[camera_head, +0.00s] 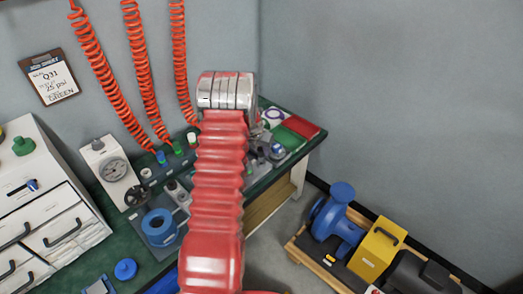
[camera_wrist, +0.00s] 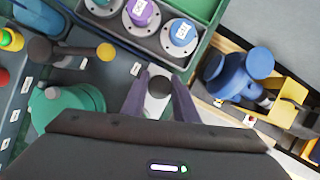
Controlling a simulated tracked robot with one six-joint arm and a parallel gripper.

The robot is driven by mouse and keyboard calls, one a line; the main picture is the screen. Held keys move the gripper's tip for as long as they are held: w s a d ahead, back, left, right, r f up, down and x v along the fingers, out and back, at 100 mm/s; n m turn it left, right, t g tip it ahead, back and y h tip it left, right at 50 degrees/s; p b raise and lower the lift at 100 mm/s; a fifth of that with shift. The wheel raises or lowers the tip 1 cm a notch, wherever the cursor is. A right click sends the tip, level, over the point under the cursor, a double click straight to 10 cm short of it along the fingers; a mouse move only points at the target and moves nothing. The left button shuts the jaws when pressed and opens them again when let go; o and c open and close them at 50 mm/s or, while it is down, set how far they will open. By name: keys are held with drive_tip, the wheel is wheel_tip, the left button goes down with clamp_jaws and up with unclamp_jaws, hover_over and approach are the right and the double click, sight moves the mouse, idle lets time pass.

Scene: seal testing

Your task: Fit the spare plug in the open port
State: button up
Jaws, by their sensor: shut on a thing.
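In the wrist view my gripper (camera_wrist: 160,98) is shut on a small round piece with a pale grey top and dark sides (camera_wrist: 158,85). It could be the spare plug; its lower part is hidden. I cannot make out an open port. In the head view my red arm covers the gripper and the held piece.
A teal-green rounded body (camera_wrist: 65,108) and a yellow-ended lever (camera_wrist: 105,52) stand left of the gripper. The green bench (camera_head: 88,205) carries a gauge box (camera_head: 112,168) and a blue ring (camera_head: 159,227). Orange coiled hoses (camera_head: 145,80) hang above it. A blue pump (camera_head: 338,222) stands on the floor at right.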

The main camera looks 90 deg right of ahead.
drive_tip(key=shift+f, duration=1.2)
idle(0.6)
drive_tip(key=o, duration=1.2)
drive_tip(key=shift+r, duration=0.1)
drive_tip(key=v, duration=1.3)
drive_tip(key=shift+w+a+r, duration=0.1)
drive_tip(key=shift+a+r, duration=0.1)
idle(0.4)
